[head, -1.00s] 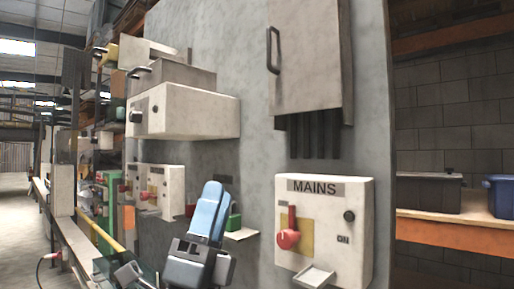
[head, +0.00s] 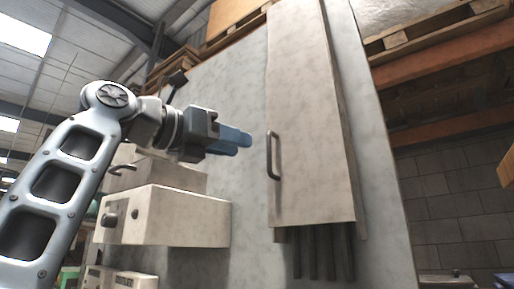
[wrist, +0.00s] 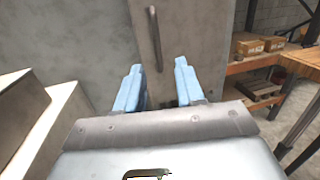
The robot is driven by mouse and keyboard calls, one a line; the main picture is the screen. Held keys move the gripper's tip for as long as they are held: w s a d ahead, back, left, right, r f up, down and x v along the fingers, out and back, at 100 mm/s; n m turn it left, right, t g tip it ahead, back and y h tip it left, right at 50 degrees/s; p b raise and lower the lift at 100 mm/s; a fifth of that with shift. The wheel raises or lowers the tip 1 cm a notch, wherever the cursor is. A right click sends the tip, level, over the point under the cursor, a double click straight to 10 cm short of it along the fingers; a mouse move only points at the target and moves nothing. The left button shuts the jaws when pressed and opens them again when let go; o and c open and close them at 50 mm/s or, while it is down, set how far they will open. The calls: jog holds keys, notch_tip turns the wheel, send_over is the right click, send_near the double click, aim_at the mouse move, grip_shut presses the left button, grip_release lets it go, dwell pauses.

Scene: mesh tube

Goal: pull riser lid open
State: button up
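The riser lid (head: 312,110) is a tall pale metal cover on the grey wall panel, with a dark upright bar handle (head: 274,156) near its lower left edge. Several dark risers (head: 318,252) show below its bottom edge. The lid looks closed. My gripper (head: 248,142) has blue fingers and is just left of the handle in the head view, apart from it. In the wrist view my gripper (wrist: 158,68) has its fingers spread and empty, with the handle (wrist: 156,38) upright beyond the gap and the lid (wrist: 195,35) behind it.
Pale boxes (head: 165,216) stick out from the wall panel at lower left, below my arm; one (head: 122,170) has a handle. Shelving with cartons (wrist: 258,44) is to the right in the wrist view.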

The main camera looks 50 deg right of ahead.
jog(key=r+p+x, duration=0.1)
jog(key=p+x, duration=0.1)
jog(key=x, duration=0.6)
jog(key=shift+w+d+t+y, duration=0.15)
jog(key=shift+d+t+y, duration=0.1)
jog(key=shift+t+y, duration=0.15)
jog(key=shift+r, duration=0.1)
grip_shut()
dwell(0.4)
